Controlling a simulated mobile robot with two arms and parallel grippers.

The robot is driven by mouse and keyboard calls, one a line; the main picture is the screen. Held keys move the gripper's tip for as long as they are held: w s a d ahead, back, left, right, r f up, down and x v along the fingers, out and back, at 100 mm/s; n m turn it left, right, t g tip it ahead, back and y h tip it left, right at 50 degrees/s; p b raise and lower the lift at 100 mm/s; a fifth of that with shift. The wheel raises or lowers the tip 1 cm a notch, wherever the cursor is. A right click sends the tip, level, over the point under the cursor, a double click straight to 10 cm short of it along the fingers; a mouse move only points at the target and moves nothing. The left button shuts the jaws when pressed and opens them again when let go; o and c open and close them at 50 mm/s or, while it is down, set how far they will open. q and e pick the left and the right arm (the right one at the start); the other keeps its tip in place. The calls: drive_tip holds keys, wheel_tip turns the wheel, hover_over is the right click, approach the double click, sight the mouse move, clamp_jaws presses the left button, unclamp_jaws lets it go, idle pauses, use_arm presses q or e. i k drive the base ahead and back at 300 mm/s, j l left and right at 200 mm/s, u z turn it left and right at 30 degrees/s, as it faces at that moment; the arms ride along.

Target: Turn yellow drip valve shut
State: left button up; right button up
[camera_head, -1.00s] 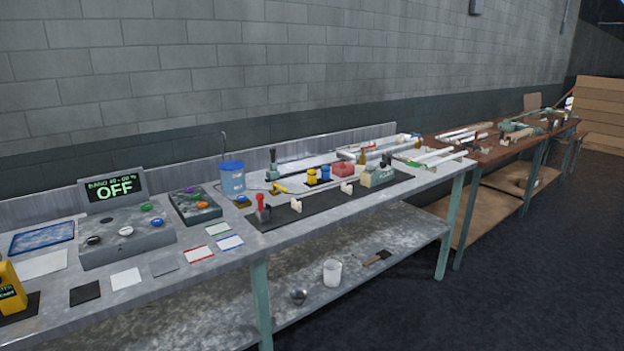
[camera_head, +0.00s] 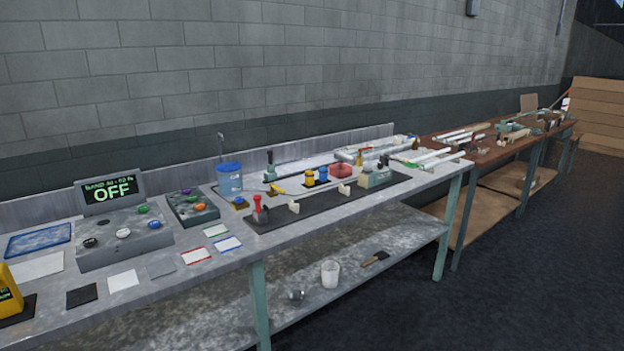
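A small yellow lever-like piece (camera_head: 277,189) lies or sits on the grey bench just right of a blue container (camera_head: 229,178). It looks like the yellow drip valve, but it is too small to tell how its handle is turned. Neither of my grippers shows in the head view.
The metal bench (camera_head: 135,300) carries a display reading OFF (camera_head: 112,190), a grey control box (camera_head: 125,243) with coloured knobs, a dark mat with a red-handled tool (camera_head: 258,210), and a yellow box (camera_head: 8,291) at left. Dark floor (camera_head: 520,290) is open at right.

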sight(272, 186)
drive_tip(key=i+u, duration=0.2)
drive_tip(key=u, duration=0.2)
drive_tip(key=i+l+u, duration=0.15)
drive_tip(key=u, duration=0.25)
